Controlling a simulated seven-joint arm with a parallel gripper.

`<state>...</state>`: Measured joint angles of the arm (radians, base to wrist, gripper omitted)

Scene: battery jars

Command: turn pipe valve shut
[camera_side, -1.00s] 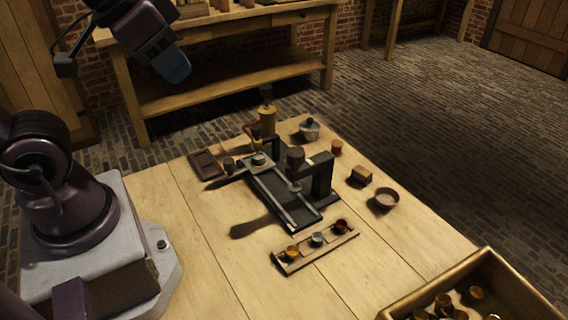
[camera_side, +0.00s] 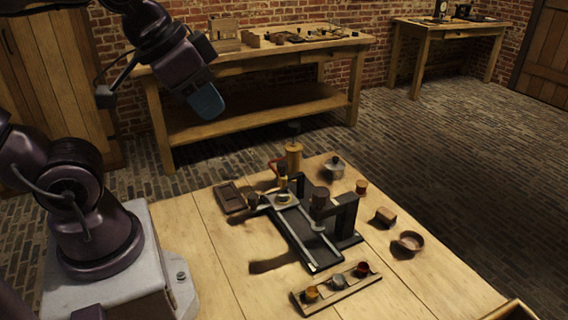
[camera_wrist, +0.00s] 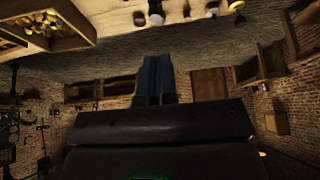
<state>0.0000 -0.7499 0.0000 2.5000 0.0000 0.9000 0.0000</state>
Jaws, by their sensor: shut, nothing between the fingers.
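My gripper (camera_side: 207,103) is high at the upper left in the side view, well above and apart from everything on the table. Its blue fingers point down and are shut with nothing between them. The wrist view shows the two fingers (camera_wrist: 156,80) pressed together. A dark rig (camera_side: 307,237) with a rail, an upright post and a dark cup stands mid-table. A brass cylinder (camera_side: 294,157) with a dark top stands behind it, with a red curved part (camera_side: 274,166) beside it. I cannot make out which part is the pipe valve.
A wooden rack (camera_side: 336,288) with several small cups is at the table's front. A bowl (camera_side: 410,241), a small block (camera_side: 385,216) and a lidded pot (camera_side: 334,167) stand right of the rig. A dark tray (camera_side: 230,197) lies left. A workbench (camera_side: 260,55) stands behind.

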